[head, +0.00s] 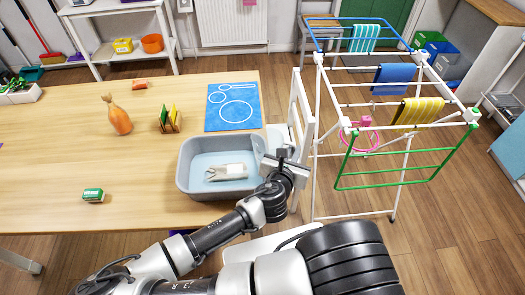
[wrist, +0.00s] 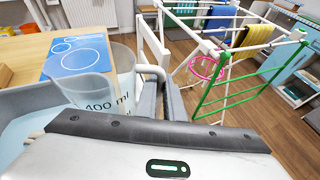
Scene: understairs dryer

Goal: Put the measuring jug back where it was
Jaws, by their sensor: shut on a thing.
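The clear measuring jug (wrist: 124,78) has "400 ml" printed on its side and a pale handle on its right. My gripper (wrist: 160,100) is shut on the jug at its handle. In the head view the jug (head: 262,152) is hard to make out, just left of my gripper (head: 286,162), by the right rim of the grey basin. A blue mat (head: 218,117) with white outlines of round shapes and a long shape lies on the table behind the basin. The mat also shows in the wrist view (wrist: 62,72), behind and left of the jug. Its visible outlines are empty.
The grey basin (head: 184,178) holds water and a whitish object (head: 228,172). A white chair (head: 301,110) and drying rack (head: 385,85) are right.

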